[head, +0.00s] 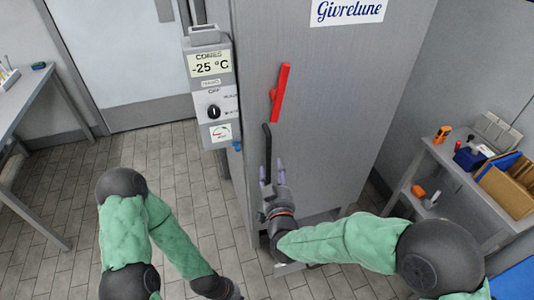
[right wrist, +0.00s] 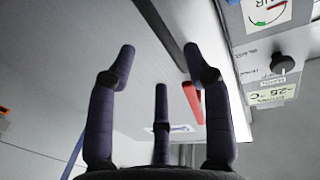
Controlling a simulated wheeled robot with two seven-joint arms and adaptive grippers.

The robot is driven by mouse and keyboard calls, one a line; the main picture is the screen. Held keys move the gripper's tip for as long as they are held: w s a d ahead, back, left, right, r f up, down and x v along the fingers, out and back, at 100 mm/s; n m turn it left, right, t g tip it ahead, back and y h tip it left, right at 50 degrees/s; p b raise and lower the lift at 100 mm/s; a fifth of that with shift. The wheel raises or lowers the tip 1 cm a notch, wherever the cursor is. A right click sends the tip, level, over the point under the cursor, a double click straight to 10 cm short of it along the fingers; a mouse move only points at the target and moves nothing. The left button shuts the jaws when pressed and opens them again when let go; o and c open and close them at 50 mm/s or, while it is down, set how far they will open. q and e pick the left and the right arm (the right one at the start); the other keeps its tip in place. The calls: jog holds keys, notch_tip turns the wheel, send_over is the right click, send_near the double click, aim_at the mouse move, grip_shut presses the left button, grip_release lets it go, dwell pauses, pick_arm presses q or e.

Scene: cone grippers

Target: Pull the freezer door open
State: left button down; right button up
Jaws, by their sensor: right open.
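The grey freezer door (head: 335,110) fills the middle of the head view and looks closed. A black bar handle (head: 267,145) stands on its left part, below a red lever (head: 280,93). My right gripper (head: 271,172) is open at the lower end of the black handle. In the right wrist view its spread fingers (right wrist: 160,75) show nothing held; the black handle (right wrist: 158,28) and red lever (right wrist: 192,103) lie beyond them. I cannot tell whether a finger touches the handle. My left arm reaches down at lower left; its gripper is outside the frame.
A control box (head: 211,95) reading -25 °C is left of the door. A grey table (head: 28,95) stands far left. A shelf bench (head: 460,180) with tools and a cardboard box (head: 508,183) stands at right. Tiled floor (head: 60,265) is clear between left table and freezer.

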aim_at(270, 152)
jog(key=w, duration=0.3)
jog(key=w+b, duration=0.1)
jog(key=w, duration=0.2)
jog(key=w+a+b, duration=0.1)
jog(key=w, duration=0.2)
jog(key=shift+s, duration=0.1)
grip_shut()
